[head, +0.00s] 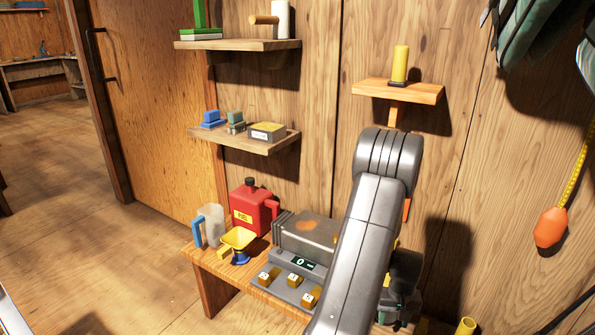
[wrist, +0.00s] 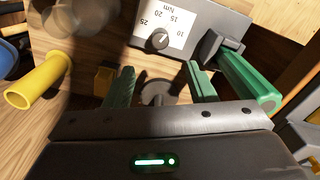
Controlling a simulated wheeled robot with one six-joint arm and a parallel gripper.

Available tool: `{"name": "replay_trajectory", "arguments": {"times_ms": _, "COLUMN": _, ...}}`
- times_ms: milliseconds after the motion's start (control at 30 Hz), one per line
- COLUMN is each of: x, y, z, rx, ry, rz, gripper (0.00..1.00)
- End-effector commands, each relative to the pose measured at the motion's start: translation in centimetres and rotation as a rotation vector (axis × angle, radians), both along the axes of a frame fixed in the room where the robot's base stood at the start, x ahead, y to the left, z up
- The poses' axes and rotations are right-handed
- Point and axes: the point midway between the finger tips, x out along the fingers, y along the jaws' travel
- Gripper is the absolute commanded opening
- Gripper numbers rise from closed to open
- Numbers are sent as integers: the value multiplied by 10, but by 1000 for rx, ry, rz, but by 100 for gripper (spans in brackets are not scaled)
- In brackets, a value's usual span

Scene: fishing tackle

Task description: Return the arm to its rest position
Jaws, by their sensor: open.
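My gripper (wrist: 160,86) shows in the wrist view with its green fingers apart and nothing seen between them. A round dark grey piece lies beyond the gap. In the head view my grey arm rises over the right end of the low wooden bench (head: 205,275). My gripper is mostly hidden behind the arm there, so I cannot tell its exact height over the bench.
A grey box with a Nm dial (wrist: 165,22) is close ahead; a yellow tube (wrist: 36,82) lies left. The bench holds a red fuel can (head: 250,208), yellow funnel (head: 238,239) and clear jug (head: 212,226). Shelves (head: 250,142) are on the wall. Floor at left is clear.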

Motion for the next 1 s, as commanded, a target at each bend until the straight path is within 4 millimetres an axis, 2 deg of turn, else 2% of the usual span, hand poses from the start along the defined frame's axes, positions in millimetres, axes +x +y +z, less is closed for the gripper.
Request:
{"name": "replay_trajectory", "arguments": {"times_ms": 33, "x": -1, "y": 1, "z": -20, "rx": 3, "ry": 6, "rz": 0, "gripper": 51}}
{"name": "replay_trajectory", "arguments": {"times_ms": 600, "x": -1, "y": 0, "z": -134, "rx": 3, "ry": 5, "rz": 0, "gripper": 51}}
{"name": "replay_trajectory", "arguments": {"times_ms": 667, "x": 0, "y": 0, "z": -126, "rx": 2, "ry": 2, "rz": -55, "gripper": 51}}
{"name": "replay_trajectory", "arguments": {"times_ms": 1000, "x": 0, "y": 0, "z": -126, "rx": 3, "ry": 2, "rz": -333, "gripper": 51}}
